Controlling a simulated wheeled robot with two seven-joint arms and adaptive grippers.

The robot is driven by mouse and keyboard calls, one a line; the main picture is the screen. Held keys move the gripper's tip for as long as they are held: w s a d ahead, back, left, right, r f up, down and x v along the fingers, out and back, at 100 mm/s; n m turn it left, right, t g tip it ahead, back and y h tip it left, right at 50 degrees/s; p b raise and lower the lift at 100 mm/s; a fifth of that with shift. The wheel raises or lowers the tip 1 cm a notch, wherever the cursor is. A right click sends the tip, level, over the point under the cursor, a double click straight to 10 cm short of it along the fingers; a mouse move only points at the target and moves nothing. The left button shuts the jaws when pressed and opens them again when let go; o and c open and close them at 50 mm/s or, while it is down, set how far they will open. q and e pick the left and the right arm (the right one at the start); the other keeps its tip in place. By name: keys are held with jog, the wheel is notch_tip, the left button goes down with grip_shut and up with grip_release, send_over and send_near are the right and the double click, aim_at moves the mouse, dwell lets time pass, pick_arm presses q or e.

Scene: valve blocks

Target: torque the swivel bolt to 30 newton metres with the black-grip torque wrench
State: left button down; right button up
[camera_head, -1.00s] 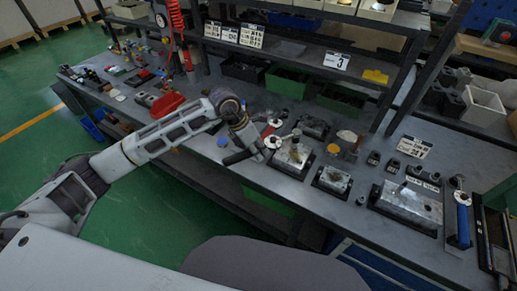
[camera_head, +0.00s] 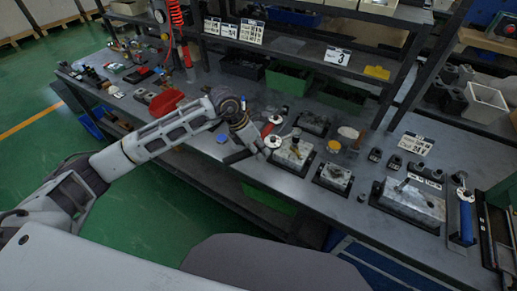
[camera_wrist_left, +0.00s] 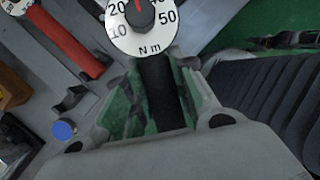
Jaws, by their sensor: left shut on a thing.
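My left gripper (camera_head: 252,147) is shut on the black grip of the torque wrench (camera_wrist_left: 160,90). Its white dial (camera_wrist_left: 142,24), marked in N m, fills the top of the left wrist view. A red pointer mark shows above the dial's hub; the dial's top is cut off. In the head view the dial (camera_head: 273,141) lies beside a metal valve block (camera_head: 290,160), with the black grip's end sticking out left of the gripper. I cannot make out the swivel bolt or whether the wrench touches it. My right gripper does not show.
A red-grip wrench (camera_wrist_left: 68,42) lies close beside the held one. A blue-grip wrench (camera_head: 466,221) lies at the bench's right. More blocks stand nearby, one small (camera_head: 332,179) and one large (camera_head: 415,205). A shelf with green bins (camera_head: 290,80) stands behind.

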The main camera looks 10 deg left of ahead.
pick_arm(q)
jog(key=shift+r, duration=0.1)
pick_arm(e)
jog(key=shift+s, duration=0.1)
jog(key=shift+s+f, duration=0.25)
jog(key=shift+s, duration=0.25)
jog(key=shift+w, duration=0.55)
pick_arm(q)
jog(key=shift+b, duration=0.45)
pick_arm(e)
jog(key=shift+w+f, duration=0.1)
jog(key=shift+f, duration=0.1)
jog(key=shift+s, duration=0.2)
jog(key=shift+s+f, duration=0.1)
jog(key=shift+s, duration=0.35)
